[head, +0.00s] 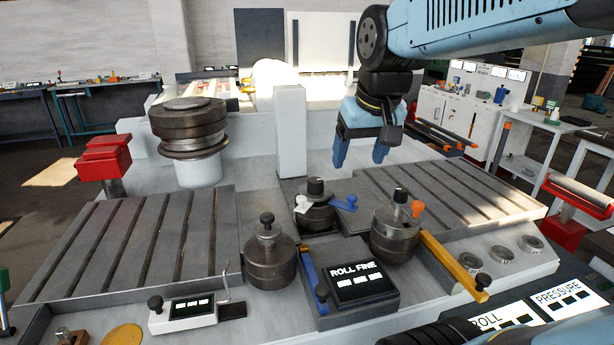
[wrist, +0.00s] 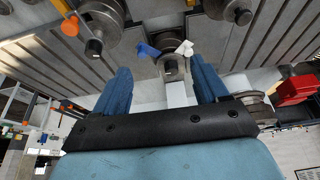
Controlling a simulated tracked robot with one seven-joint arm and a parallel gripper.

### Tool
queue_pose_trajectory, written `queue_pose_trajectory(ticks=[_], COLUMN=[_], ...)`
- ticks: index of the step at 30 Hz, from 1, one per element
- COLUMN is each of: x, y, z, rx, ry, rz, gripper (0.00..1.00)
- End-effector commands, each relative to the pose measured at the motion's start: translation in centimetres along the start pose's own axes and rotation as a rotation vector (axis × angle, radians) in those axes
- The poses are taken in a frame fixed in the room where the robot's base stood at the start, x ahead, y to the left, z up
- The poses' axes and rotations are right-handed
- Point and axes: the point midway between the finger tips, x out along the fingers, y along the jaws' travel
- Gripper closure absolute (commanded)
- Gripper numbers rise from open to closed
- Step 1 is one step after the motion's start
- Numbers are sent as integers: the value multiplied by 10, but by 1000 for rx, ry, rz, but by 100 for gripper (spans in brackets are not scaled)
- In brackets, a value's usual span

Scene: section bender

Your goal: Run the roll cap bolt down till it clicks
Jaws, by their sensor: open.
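Three dark steel rolls stand on the bender, each with a black-topped bolt or knob: the left roll (head: 270,262), the middle roll (head: 314,214) with white and blue tabs, and the right roll (head: 394,240) with an orange tab (head: 417,209). I cannot tell which top is the roll cap bolt. My gripper (head: 360,161) is open and empty, hanging above and behind the middle and right rolls, touching nothing. In the wrist view the middle roll (wrist: 173,68) shows beyond the gap between the blue fingers (wrist: 160,68); its blue tab (wrist: 148,51) and white tab (wrist: 184,48) stick out.
Slotted plates lie left (head: 130,240) and right (head: 450,195). A pale post (head: 290,130) stands left of my gripper, with a stacked roll (head: 188,125) farther left. A ROLL FINE display (head: 360,284), blue lever (head: 314,278) and yellow bar (head: 452,266) sit in front.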

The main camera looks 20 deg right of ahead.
Motion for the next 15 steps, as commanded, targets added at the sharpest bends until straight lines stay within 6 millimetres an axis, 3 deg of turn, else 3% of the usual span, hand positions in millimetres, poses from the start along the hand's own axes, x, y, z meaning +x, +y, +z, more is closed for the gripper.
queue_pose_trajectory(ticks=[15], x=[36], y=[-5], z=[-110], rx=[18], ry=[-183], rz=[4], gripper=[27])
